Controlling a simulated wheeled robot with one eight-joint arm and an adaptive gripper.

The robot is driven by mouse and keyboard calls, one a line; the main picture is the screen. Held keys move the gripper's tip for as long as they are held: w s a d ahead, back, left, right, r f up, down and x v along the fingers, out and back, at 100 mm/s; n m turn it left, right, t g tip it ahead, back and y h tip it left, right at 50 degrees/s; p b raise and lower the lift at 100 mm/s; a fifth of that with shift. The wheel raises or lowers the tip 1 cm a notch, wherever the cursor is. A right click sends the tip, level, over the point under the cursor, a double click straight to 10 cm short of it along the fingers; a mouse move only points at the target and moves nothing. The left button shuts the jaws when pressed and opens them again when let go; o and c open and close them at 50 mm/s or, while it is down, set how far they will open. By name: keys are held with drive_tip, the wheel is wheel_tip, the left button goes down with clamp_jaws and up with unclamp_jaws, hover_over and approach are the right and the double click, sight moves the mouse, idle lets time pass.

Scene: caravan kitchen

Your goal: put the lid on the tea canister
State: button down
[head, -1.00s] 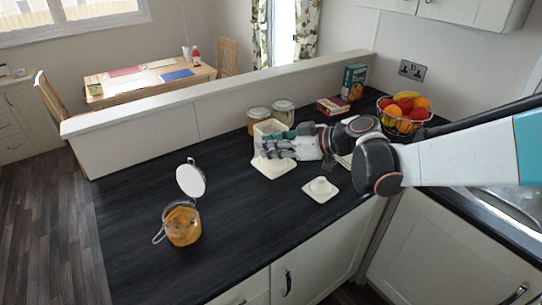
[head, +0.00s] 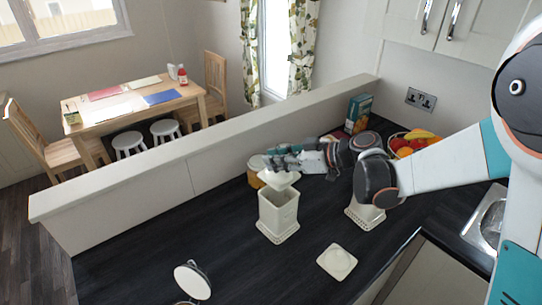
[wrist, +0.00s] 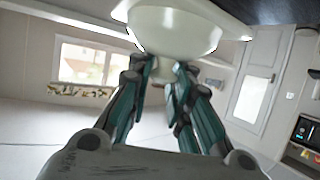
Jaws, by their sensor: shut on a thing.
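My gripper (head: 285,165) is shut on a cream lid (head: 279,180). In the wrist view the fingers (wrist: 165,78) pinch the lid's narrow part, and the cream lid (wrist: 180,30) fills the top. In the head view the held lid is over the far side of an open, square cream canister (head: 279,214), which stands upright on the counter. Whether lid and rim touch is unclear. A second cream canister (head: 366,214) stands to the right, partly hidden by my arm. Another square lid with a knob (head: 337,261) lies on the counter. No label is readable, so I cannot tell which canister is tea.
A glass jar (head: 257,163) stands behind the open canister. A jar with a raised white lid (head: 192,281) is at the lower edge. A fruit basket (head: 410,142) and a box (head: 358,110) are at the back right. The dark counter (head: 150,240) is clear at left.

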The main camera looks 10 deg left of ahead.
sight(277, 178)
drive_tip(key=shift+f+b, duration=1.8)
drive_tip(key=shift+f, duration=1.05)
drive_tip(key=shift+b, duration=0.3)
drive_tip(key=shift+f+b, duration=0.55)
drive_tip(key=shift+f, duration=0.05)
drive_tip(key=c, duration=1.7)
unclamp_jaws()
drive_tip(key=p+v, duration=0.2)
drive_tip(key=v, duration=0.9)
